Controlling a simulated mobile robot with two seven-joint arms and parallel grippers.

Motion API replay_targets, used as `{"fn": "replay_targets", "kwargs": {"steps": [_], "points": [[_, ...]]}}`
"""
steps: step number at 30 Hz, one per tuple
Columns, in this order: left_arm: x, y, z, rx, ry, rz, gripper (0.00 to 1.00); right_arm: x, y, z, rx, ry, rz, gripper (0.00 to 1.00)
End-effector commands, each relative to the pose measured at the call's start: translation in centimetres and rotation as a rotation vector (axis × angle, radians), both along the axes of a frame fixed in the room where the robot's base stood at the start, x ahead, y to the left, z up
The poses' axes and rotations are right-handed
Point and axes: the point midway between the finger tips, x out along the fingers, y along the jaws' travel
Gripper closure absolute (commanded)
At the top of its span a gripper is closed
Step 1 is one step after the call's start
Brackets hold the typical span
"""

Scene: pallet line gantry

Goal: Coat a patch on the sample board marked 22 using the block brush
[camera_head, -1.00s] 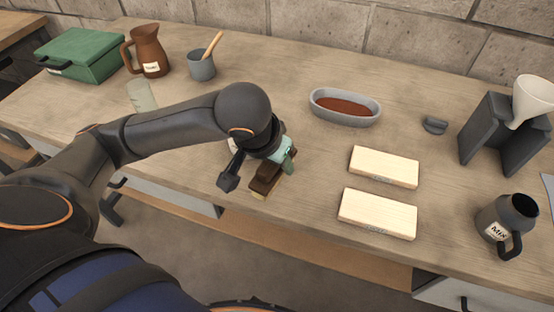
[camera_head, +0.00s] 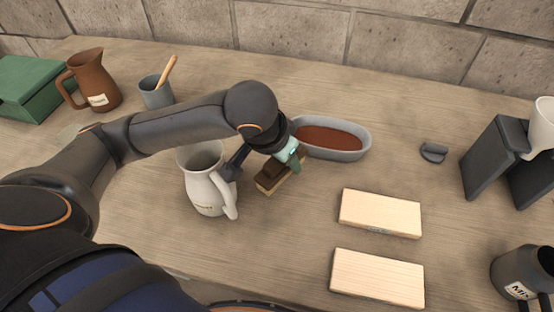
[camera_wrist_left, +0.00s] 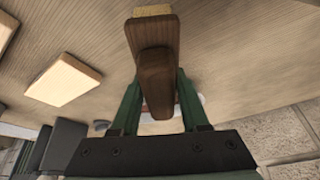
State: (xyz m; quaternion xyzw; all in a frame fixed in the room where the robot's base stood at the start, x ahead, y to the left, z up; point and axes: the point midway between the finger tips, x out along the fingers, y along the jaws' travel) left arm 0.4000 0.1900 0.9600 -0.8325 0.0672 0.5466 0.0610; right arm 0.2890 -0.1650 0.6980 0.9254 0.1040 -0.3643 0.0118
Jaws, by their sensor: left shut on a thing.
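My left gripper (camera_head: 290,160) is shut on the brown wooden handle of the block brush (camera_head: 270,177). Its pale bristles point down toward the bench, just in front of the oval grey dish (camera_head: 362,150), which holds reddish-brown coating (camera_head: 328,138). In the left wrist view the brush handle (camera_wrist_left: 154,60) sits between the green fingers (camera_wrist_left: 160,112), bristles at the top edge. Two pale sample boards, a farther one (camera_head: 380,213) and a nearer one (camera_head: 377,277), lie to the right of the brush. Both look bare; their marks are too small to read. My right gripper is not in view.
A white jug (camera_head: 205,188) stands close left of the brush, partly behind my gripper. A brown jug (camera_head: 92,82), grey cup (camera_head: 156,95) and green box (camera_head: 30,88) are at left. A dark stand (camera_head: 492,155) with a funnel and a dark jug (camera_head: 520,272) are at right.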

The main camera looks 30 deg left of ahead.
Motion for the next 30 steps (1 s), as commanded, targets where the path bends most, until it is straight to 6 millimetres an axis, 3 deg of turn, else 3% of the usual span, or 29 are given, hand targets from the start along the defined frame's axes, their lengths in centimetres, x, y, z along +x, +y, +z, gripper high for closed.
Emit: {"fn": "replay_targets", "kwargs": {"steps": [1,12,30], "points": [[0.8,-0.4,0.9,0.008,-0.010,-0.066,1.00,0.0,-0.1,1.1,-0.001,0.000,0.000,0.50],[6.8,-2.8,3.4,0.066,-0.114,-0.593,1.00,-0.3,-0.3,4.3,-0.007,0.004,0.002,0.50],[13.6,-4.0,6.8,0.079,-0.252,-1.054,1.00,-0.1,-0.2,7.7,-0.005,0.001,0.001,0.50]]}}
